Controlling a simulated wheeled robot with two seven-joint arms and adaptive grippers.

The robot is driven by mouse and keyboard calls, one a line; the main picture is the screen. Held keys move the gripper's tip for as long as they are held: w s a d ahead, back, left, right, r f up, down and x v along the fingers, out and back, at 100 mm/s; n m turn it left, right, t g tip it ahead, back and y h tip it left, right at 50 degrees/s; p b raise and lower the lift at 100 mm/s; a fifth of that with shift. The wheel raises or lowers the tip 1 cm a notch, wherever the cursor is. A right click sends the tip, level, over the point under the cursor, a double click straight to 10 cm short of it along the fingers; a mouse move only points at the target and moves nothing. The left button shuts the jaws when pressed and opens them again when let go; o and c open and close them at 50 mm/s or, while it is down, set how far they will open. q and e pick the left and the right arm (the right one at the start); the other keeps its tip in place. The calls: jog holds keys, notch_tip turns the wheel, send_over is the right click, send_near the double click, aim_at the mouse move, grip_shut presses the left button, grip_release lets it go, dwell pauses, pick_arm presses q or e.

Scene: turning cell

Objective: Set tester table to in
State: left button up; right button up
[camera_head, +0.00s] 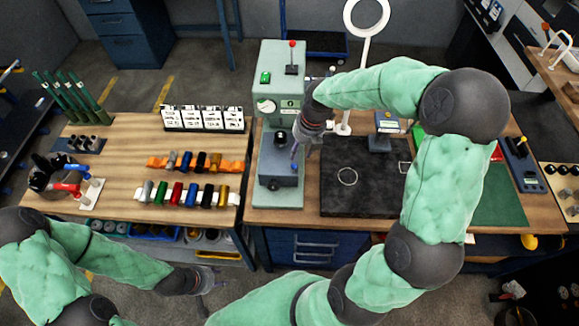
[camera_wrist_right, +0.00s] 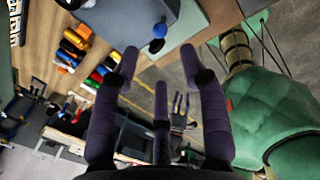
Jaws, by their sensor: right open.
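The tester (camera_head: 266,150), a grey-green bench machine, stands upright on the wooden bench in the head view. Low on its front is a dark grey block (camera_head: 277,181), which looks like the tester table; I cannot tell how far in it sits. My right gripper (camera_head: 299,146) is in front of the tester's right side and hides part of it. In the right wrist view its fingers (camera_wrist_right: 160,72) are spread and empty. A blue ball knob (camera_wrist_right: 160,30) shows just beyond the fingertips, apart from them. My left gripper (camera_head: 208,281) is low, in front of the left bench, away from the tester.
A black mat (camera_head: 350,203) lies right of the tester. A rack of coloured cylinders (camera_head: 190,194) lies on the left bench. A ring lamp (camera_head: 366,17) stands behind. My right arm spans the right side. A gap separates the benches.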

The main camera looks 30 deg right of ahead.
aim_at(294, 164)
jog(key=f, duration=0.3)
jog(key=w+a+f, duration=0.1)
jog(key=f, duration=0.6)
jog(key=shift+w+a+f, duration=0.2)
grip_shut()
